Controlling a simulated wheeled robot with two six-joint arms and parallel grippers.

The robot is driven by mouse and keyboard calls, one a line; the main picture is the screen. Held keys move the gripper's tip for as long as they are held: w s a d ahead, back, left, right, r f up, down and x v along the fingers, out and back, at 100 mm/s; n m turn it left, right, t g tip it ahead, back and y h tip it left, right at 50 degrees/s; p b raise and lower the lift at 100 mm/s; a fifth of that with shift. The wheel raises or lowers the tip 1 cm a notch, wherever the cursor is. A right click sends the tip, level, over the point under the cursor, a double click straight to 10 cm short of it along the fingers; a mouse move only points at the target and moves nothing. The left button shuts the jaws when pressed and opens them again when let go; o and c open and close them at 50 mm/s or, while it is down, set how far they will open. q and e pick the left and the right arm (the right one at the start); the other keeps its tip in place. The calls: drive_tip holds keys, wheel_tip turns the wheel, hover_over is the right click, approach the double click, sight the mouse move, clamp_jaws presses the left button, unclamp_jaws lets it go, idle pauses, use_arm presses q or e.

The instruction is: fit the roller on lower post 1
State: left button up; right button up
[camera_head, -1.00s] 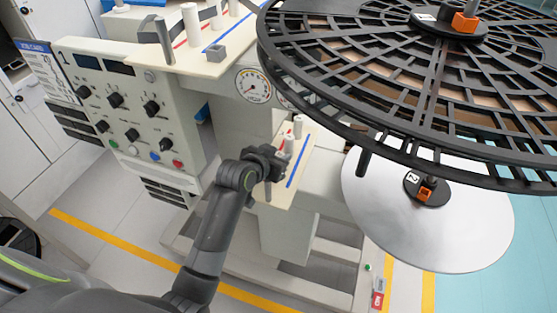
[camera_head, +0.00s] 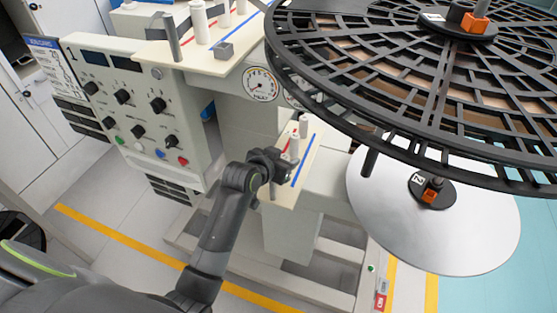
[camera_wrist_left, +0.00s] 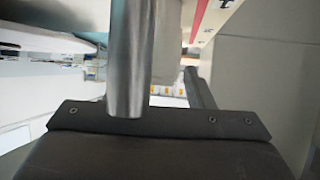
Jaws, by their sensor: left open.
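My left gripper (camera_head: 277,168) is open at the left edge of the lower shelf (camera_head: 310,165). A bare grey post (camera_head: 272,190) shows just below it at that edge; I cannot tell whether the jaws touch it. In the left wrist view a smooth grey metal cylinder (camera_wrist_left: 127,60) stands close in front of the dark gripper body, with a second, slanted grey bar (camera_wrist_left: 195,88) behind. No roller shows in the jaws. A white roller (camera_head: 294,147) stands on the lower shelf just right of the gripper, with another (camera_head: 303,126) behind it. My right gripper is out of view.
A large black slatted reel (camera_head: 420,110) overhangs the right side, above a pale disc (camera_head: 450,225). The control panel (camera_head: 125,105) stands left of the gripper. The upper shelf (camera_head: 215,62) carries white rollers and a grey post. Free floor lies in front.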

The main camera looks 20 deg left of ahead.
use_arm(q)
drive_tip(key=p+v, duration=0.1)
drive_tip(key=v, duration=1.1)
